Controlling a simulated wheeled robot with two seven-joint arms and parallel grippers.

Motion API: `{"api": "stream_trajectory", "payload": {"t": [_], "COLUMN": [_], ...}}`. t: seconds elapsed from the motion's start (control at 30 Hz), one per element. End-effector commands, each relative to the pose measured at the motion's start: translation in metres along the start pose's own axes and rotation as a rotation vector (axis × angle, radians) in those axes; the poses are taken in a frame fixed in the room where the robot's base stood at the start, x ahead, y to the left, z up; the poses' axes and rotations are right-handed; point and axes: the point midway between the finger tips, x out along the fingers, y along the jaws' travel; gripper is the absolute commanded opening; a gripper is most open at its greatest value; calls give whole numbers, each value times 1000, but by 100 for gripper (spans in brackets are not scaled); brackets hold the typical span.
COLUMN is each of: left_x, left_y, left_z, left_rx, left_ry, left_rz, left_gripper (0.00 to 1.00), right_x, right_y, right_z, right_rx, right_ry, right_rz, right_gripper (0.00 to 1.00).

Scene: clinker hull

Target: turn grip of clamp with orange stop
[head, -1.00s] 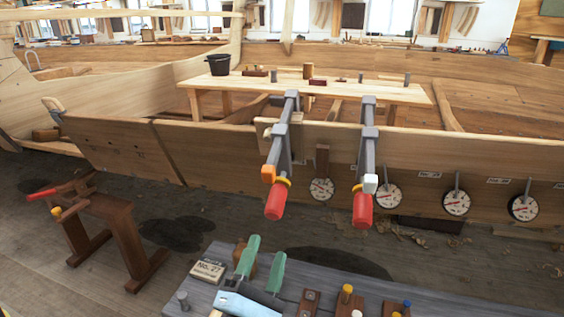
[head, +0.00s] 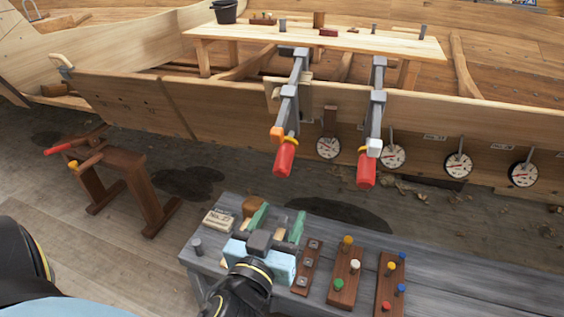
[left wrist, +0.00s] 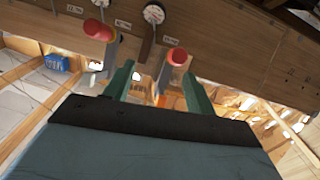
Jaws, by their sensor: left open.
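Two bar clamps hang on the hull plank. The clamp with the orange stop (head: 277,133) is the left one, with a red grip (head: 285,158) at its lower end. The other clamp has a white stop (head: 374,147) and its own red grip (head: 366,171). My left gripper (head: 278,219) is open and empty, over the workbench, below and apart from the orange-stop clamp. In the left wrist view the open green fingers (left wrist: 158,72) point towards the hull; the orange-stop clamp's red grip (left wrist: 178,57) shows beyond them, near the right finger. My right gripper is out of view.
The grey workbench (head: 450,275) in front carries a number card (head: 218,220) and peg blocks (head: 346,272). Round dials (head: 328,148) hang along the hull. A wooden trestle (head: 118,175) stands at the left. Open space lies between bench and hull.

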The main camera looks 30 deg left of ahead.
Motion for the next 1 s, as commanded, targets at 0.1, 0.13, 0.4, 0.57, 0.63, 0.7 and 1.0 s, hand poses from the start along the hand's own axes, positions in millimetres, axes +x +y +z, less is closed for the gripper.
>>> {"api": "stream_trajectory", "payload": {"t": [0.1, 0.13, 0.4, 0.57, 0.63, 0.7, 1.0], "left_x": [-3, -4, 8, 34, 47, 60, 110], "left_y": [-16, -18, -25, -28, -30, -31, -38], "left_z": [-9, -10, -15, -16, -16, -16, -15], "left_rx": [116, 134, 178, 179, 179, 179, 177], "left_ry": [3, 4, 10, 12, 12, 12, 9], "left_rz": [-87, -101, -131, -129, -130, -129, -129], "left_gripper": [56, 56, 56, 56, 56, 56, 56], "right_x": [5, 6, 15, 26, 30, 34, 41], "right_y": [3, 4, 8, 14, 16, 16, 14], "right_z": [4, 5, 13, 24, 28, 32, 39], "right_rx": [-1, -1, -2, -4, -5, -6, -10], "right_ry": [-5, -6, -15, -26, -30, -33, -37], "right_rz": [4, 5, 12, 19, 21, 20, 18], "right_gripper": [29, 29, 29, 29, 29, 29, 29]}}
